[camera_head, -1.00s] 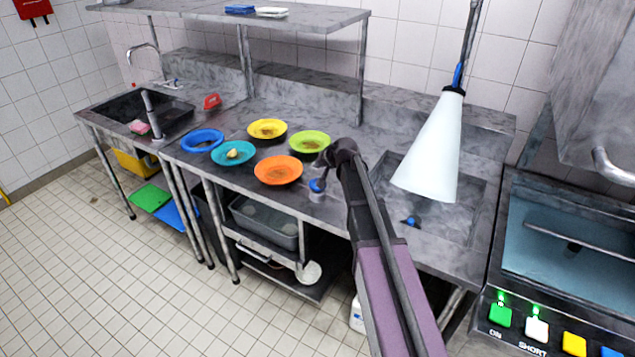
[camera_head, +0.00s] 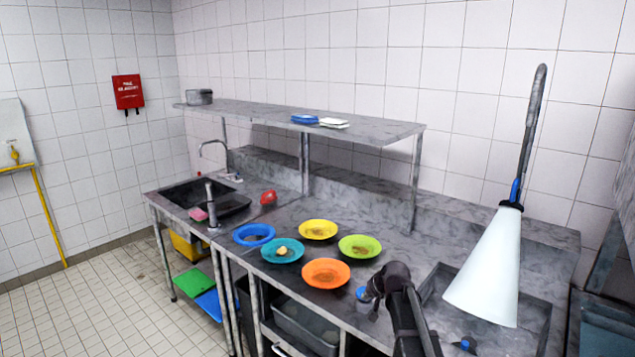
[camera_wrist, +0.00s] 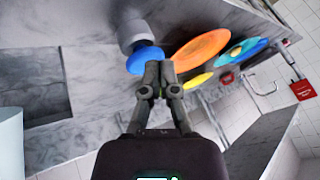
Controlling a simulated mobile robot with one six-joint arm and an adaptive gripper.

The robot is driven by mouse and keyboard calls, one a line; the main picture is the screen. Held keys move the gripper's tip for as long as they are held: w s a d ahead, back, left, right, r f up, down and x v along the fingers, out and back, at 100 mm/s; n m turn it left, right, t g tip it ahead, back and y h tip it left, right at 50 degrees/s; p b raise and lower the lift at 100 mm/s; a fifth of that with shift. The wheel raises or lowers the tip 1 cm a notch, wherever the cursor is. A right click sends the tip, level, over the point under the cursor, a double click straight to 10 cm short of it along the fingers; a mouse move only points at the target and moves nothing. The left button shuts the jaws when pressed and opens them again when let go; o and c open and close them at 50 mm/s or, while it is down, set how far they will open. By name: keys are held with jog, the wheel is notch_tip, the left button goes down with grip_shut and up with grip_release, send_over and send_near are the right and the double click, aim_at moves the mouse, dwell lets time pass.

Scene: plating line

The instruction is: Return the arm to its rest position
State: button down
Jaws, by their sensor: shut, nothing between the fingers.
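My gripper (camera_head: 372,286) is over the steel counter (camera_head: 400,240) beside a small grey container with a blue top (camera_head: 362,294). In the wrist view my gripper (camera_wrist: 161,68) has its fingers together and empty. The blue top (camera_wrist: 146,60) appears just beyond the fingertips, and I cannot tell whether they touch it. My arm (camera_head: 408,325) extends in from the bottom of the head view.
An orange plate (camera_head: 326,284), green plate (camera_head: 378,246), yellow plate (camera_head: 318,238), teal plate (camera_head: 270,257) holding a small pale piece, and blue ring-like dish (camera_head: 254,243) lie left of my gripper.

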jog(key=s+f+n+g+h, duration=0.1)
jog(key=s+g, duration=0.2)
jog(key=s, duration=1)
jog(key=s+d+f+n+g+h, duration=0.1)
jog(key=s+f+g+h, duration=0.1)
jog(key=s, duration=1)
jog(key=shift+s+n+g, duration=0.3)
jog(key=shift+s+g, duration=0.05)
jog(key=shift+g, duration=0.25)
